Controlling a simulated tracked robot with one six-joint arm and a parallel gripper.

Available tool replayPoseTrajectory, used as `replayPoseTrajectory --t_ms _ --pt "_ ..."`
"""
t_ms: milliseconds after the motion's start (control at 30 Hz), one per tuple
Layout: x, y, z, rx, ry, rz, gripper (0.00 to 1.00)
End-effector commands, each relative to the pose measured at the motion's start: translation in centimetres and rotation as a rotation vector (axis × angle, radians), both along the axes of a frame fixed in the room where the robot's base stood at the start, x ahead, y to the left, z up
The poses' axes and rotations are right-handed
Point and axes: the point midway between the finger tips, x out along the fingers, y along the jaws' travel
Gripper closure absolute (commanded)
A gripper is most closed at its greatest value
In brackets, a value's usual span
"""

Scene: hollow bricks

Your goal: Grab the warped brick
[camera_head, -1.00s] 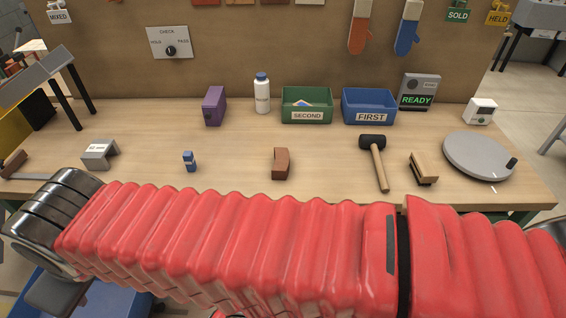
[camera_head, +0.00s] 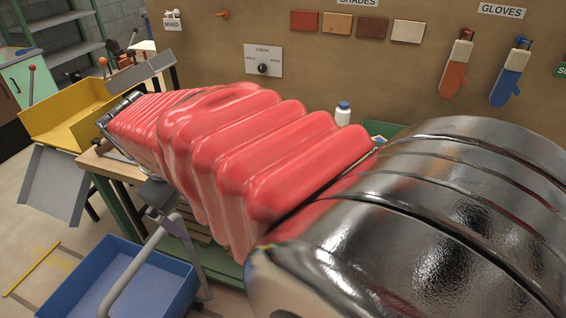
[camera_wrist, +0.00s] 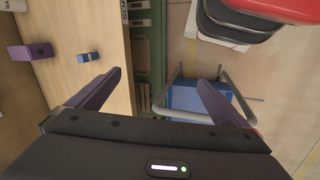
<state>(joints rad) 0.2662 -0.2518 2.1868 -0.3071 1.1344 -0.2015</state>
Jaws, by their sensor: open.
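The warped brick is in neither view now. In the head view my own red and dark arm covers most of the bench top. My gripper (camera_wrist: 160,76) shows in the wrist view with two purple-grey fingers set wide apart and nothing between them. Its fingers are around the front edge of the bench, the left one over the wooden top and the right one over a blue crate (camera_wrist: 190,98).
A purple block (camera_wrist: 31,51) and a small blue object (camera_wrist: 87,57) are on the bench (camera_wrist: 105,20). In the head view the blue crate (camera_head: 112,280) is on the floor and a yellow tray (camera_head: 68,112) at left. A white bottle (camera_head: 343,113) stands behind my arm.

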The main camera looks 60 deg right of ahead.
Motion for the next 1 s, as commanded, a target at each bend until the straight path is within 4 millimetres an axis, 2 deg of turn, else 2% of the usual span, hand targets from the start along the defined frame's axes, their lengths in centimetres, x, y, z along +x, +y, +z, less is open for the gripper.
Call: replayPoseTrajectory --t_ms 33,467,767,1000 --pt "0.1 -1.4 -0.4 -0.01 0.041 -0.007 0.0" --pt "-0.7 -13.2 -3.2 -0.071 0.382 -0.024 0.0" --pt "-3.1 -21.4 -6.0 -0.063 0.625 -0.035 0.0" --pt "-6.2 -27.5 -8.8 -0.027 0.818 -0.044 0.0"
